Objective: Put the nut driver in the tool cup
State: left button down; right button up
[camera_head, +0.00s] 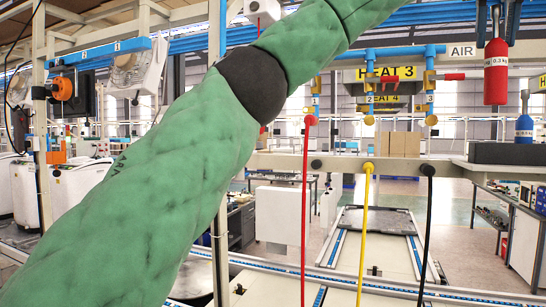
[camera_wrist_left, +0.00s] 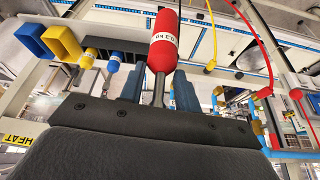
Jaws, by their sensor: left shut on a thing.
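A red-handled driver with a white label, which I take to be the nut driver (camera_head: 495,72), hangs upright at the upper right of the head view, handle down. My left gripper (camera_head: 497,20) is above it, shut on its thin dark shaft. In the left wrist view the red handle (camera_wrist_left: 163,45) sticks out beyond the two blue fingers (camera_wrist_left: 158,92), with the shaft between them. A blue open holder (camera_wrist_left: 30,40) and a yellow one (camera_wrist_left: 62,43) show at the upper left there. I cannot tell which is the tool cup. My right gripper is out of view.
A blue-handled tool (camera_head: 524,128) stands by a dark block (camera_head: 505,153) at the right. Red, yellow and black cables (camera_head: 305,200) hang down in the middle. My green left arm hides much of the left side.

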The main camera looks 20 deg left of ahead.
aim_at(57, 163)
jog(key=u, duration=1.55)
jog(key=i+u, duration=0.2)
jog(key=u, duration=1.5)
jog(key=i+l, duration=0.3)
jog(key=l, duration=0.15)
jog(key=i+l, duration=0.3)
jog(key=l, duration=0.2)
jog(key=i+l, duration=0.3)
jog(key=l, duration=0.15)
jog(key=i+l, duration=0.25)
jog(key=l, duration=0.2)
jog(key=i+l+u, duration=0.1)
jog(key=i+l, duration=0.2)
jog(key=l, duration=0.2)
jog(key=i+l, duration=0.3)
jog(key=l, duration=0.15)
jog(key=i+l, duration=0.25)
jog(key=l, duration=0.25)
jog(key=i+l, duration=0.3)
jog(key=l, duration=0.2)
